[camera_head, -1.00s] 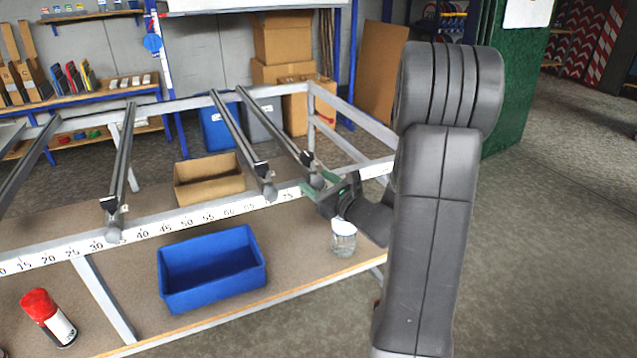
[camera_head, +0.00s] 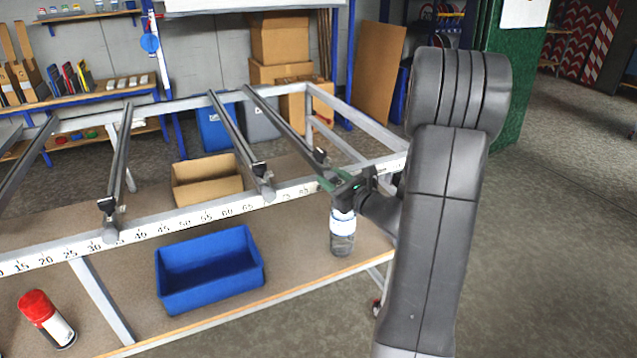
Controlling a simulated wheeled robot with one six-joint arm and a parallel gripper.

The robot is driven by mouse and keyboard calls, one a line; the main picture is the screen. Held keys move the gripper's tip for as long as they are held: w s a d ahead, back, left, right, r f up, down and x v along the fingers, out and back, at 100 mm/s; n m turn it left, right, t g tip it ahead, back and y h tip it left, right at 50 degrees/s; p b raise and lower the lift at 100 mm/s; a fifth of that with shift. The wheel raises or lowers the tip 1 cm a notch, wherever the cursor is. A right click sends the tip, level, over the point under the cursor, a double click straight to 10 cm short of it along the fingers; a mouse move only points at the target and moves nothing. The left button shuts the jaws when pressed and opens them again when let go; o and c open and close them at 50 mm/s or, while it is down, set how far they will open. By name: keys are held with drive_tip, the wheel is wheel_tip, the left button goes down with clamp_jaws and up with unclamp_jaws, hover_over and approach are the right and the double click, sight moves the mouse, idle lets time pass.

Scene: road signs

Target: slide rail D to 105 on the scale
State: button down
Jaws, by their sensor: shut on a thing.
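Rail D (camera_head: 282,124) is the rightmost of the dark rails lying across the grey frame. My gripper (camera_head: 333,181), with green fingers, is shut on the near end of rail D at the front bar. The white scale (camera_head: 183,222) runs along the front bar. Its numbers rise to the right, and rail D's near end stands to the right of the 75 mark. My gripper hides the scale at the rail's end, so I cannot read its exact value. The scale to the right of my gripper is partly covered by my arm.
The neighbouring rail (camera_head: 240,145) lies left of rail D, with a gap between them. A clear bottle (camera_head: 343,232) stands on the lower shelf below my gripper. A blue bin (camera_head: 210,270), a cardboard box (camera_head: 207,182) and a red-capped can (camera_head: 47,318) are also there.

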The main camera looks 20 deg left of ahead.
drive_tip(key=w+d, duration=0.8)
drive_tip(key=w, duration=0.1)
drive_tip(key=w+d, duration=0.4)
drive_tip(key=w, duration=0.1)
drive_tip(key=shift+p, duration=0.4)
drive_tip(key=c, duration=1)
unclamp_jaws()
drive_tip(key=shift+s, duration=0.1)
drive_tip(key=v, duration=1.3)
drive_tip(key=shift+s+d+b, duration=0.15)
drive_tip(key=shift+d+b, duration=0.15)
drive_tip(key=shift+a, duration=0.1)
drive_tip(key=x, duration=1.3)
drive_tip(key=shift+w+a+p, duration=0.2)
drive_tip(key=shift+a+p, duration=0.15)
drive_tip(key=shift+s+a, duration=0.1)
drive_tip(key=shift+s, duration=0.15)
